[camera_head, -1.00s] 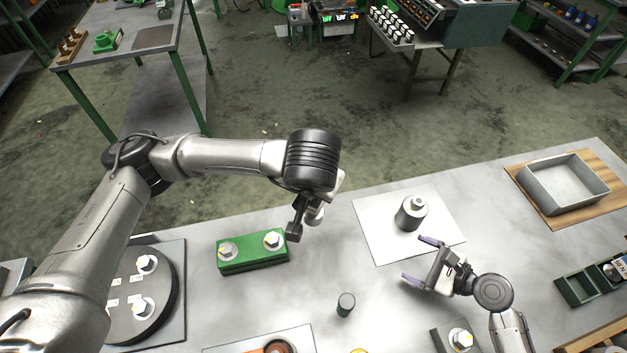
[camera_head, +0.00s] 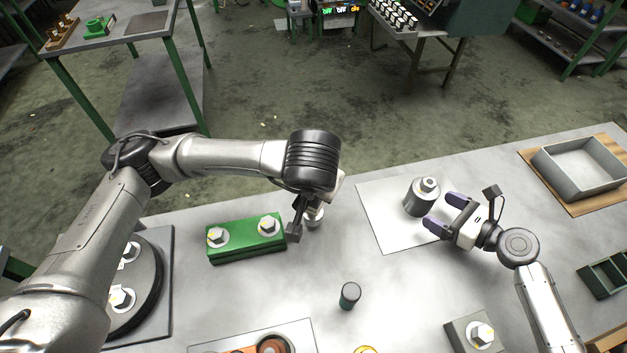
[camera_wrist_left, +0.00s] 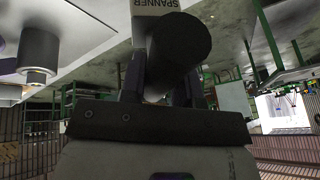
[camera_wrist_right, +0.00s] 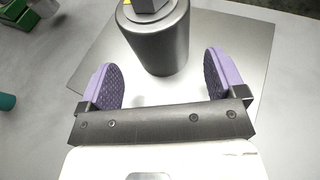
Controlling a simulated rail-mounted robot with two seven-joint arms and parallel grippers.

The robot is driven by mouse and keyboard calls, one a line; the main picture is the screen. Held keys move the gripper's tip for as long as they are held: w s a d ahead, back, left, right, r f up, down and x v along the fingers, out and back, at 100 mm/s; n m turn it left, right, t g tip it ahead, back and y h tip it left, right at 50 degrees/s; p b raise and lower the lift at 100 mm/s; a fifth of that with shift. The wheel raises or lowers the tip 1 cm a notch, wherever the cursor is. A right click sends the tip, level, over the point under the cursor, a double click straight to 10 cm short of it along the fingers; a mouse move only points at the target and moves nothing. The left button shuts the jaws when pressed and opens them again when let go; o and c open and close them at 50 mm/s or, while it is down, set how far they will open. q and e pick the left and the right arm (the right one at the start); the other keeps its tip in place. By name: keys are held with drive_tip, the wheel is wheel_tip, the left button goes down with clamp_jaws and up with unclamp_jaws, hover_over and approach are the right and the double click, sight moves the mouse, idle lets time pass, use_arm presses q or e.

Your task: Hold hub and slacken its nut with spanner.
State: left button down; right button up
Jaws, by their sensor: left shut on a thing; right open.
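The hub (camera_head: 419,199) is a grey cylinder standing upright on a pale square plate (camera_head: 386,232). Its nut (camera_head: 429,186) sits on top. My right gripper (camera_head: 447,211) is open, its two purple fingers pointing at the hub from the right. In the right wrist view the hub (camera_wrist_right: 158,40) stands just ahead, centred between the spread fingers, with a gap. My left gripper (camera_wrist_left: 160,88) is shut on the dark spanner (camera_wrist_left: 180,48), which bears a SPANNER label. In the head view the spanner (camera_head: 297,218) hangs beside the green block, well left of the hub.
A green block (camera_head: 243,243) with two bolts lies below the left wrist. A small dark cylinder (camera_head: 349,296) stands mid-table. A grey bin (camera_head: 577,168) is at the right, a grey block with a nut (camera_head: 474,333) at the front. Bare table lies between.

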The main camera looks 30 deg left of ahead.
sight(424, 202)
drive_tip(key=x, duration=0.3)
drive_tip(key=shift+r, duration=0.1)
drive_tip(key=shift+x, duration=1.05)
drive_tip(key=shift+c, duration=0.5)
drive_tip(key=c, duration=1)
